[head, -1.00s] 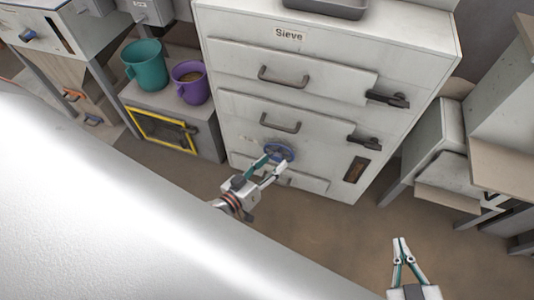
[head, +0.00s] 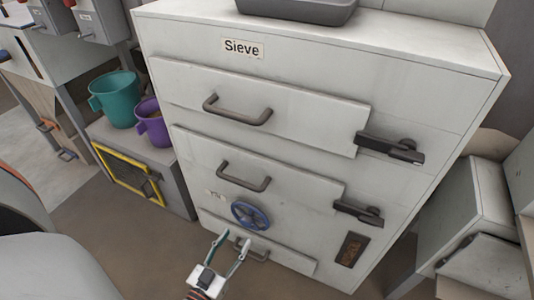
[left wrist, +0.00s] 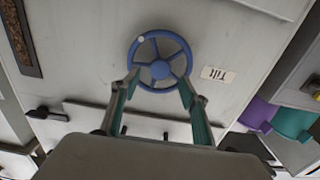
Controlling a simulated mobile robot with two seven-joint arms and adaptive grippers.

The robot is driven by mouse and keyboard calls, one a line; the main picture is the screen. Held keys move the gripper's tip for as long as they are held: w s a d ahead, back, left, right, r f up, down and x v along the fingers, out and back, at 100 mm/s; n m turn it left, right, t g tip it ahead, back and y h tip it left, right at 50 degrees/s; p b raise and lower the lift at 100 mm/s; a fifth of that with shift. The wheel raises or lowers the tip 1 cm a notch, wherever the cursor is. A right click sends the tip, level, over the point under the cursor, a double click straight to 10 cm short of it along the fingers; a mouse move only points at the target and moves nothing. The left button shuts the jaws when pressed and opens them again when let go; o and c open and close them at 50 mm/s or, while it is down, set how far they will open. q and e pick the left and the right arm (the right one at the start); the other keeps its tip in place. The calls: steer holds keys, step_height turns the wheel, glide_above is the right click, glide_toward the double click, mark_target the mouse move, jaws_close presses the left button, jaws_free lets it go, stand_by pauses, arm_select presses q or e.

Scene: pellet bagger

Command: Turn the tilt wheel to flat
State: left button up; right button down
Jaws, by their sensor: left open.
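The tilt wheel (head: 250,215) is a small blue spoked handwheel on the front of the white Sieve cabinet (head: 290,190), between the middle and lowest drawers. It also shows in the left wrist view (left wrist: 160,69), with a pale knob on its rim at the upper left. A small label reading "Tilt" (left wrist: 216,74) is beside it. My left gripper (head: 231,238) is open and empty, below and left of the wheel in the head view. In the left wrist view its fingers (left wrist: 159,82) appear at both sides of the wheel's lower rim; contact cannot be told. My right gripper is not in view.
Drawer handles (head: 245,177) and dark latches (head: 390,149) stick out from the cabinet. A teal mug (head: 115,100) and a purple mug (head: 152,124) stand on a low box at left. A grey tray (head: 297,8) is on top. Floor is free in front.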

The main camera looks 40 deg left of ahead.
mark_target(245, 225)
arm_select(q)
steer(key=b+x, duration=0.1)
steer(key=x, duration=0.6)
steer(key=shift+w+a, duration=0.1)
steer(key=shift+w, duration=0.35)
jaws_close()
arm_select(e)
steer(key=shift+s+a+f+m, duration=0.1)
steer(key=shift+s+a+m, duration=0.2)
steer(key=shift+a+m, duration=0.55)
